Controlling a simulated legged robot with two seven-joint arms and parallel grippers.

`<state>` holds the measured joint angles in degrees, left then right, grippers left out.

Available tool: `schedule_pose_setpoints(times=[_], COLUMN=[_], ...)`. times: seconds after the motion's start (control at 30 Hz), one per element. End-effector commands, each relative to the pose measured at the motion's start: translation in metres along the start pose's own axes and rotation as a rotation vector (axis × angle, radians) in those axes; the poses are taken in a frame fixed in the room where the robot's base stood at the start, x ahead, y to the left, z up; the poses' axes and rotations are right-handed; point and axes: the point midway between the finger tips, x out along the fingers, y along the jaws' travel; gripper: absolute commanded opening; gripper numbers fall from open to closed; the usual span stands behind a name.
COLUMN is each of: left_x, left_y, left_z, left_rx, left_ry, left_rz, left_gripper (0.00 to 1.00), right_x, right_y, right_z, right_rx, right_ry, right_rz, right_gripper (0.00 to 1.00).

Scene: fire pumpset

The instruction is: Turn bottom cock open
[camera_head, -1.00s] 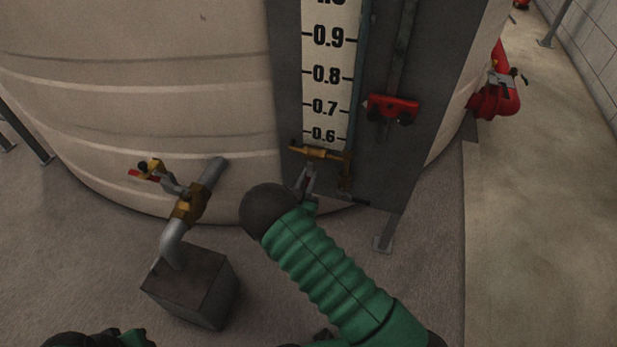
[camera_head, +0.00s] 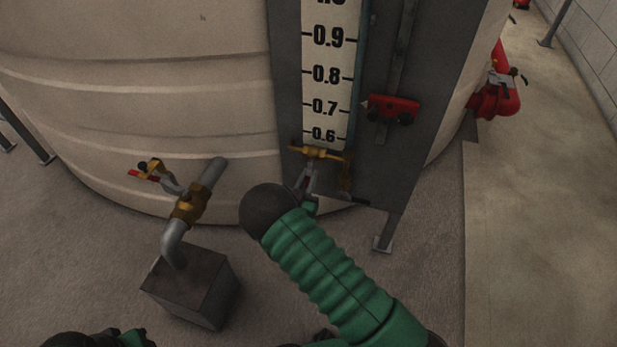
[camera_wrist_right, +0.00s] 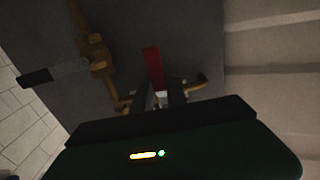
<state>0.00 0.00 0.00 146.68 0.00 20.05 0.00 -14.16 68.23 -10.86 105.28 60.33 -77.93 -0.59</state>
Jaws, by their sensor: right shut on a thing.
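The bottom cock is a brass fitting (camera_head: 318,153) at the foot of the level gauge, just under the 0.6 mark. In the right wrist view its brass body (camera_wrist_right: 190,86) shows around the fingertips, with a red handle (camera_wrist_right: 153,68) reaching up from between them. My right gripper (camera_head: 310,168) reaches up to the cock from below and is shut on the red handle; in the right wrist view its fingers (camera_wrist_right: 162,98) are close together. The handle is hidden in the head view. My left gripper is not in view.
A brass drain valve on a pipe (camera_head: 190,205) stands left by the tank (camera_head: 140,60). A second brass fitting (camera_wrist_right: 100,55) with a dark lever sits beside the cock.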

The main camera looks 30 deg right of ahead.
Motion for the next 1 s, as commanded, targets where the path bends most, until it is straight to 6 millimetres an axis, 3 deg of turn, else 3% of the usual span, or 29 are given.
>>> schedule_pose_setpoints(times=[0.37, 1.0], left_x=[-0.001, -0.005], left_y=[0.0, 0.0], left_z=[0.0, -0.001], left_rx=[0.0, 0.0], left_ry=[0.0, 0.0], left_rz=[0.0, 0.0], left_gripper=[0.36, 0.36], right_x=[-0.001, -0.001], right_y=[-0.007, -0.028], right_z=[0.001, -0.01], right_rx=[0.143, 0.73], right_ry=[-0.004, -0.004], right_rz=[-0.003, 0.001], right_gripper=[0.0, 0.0])
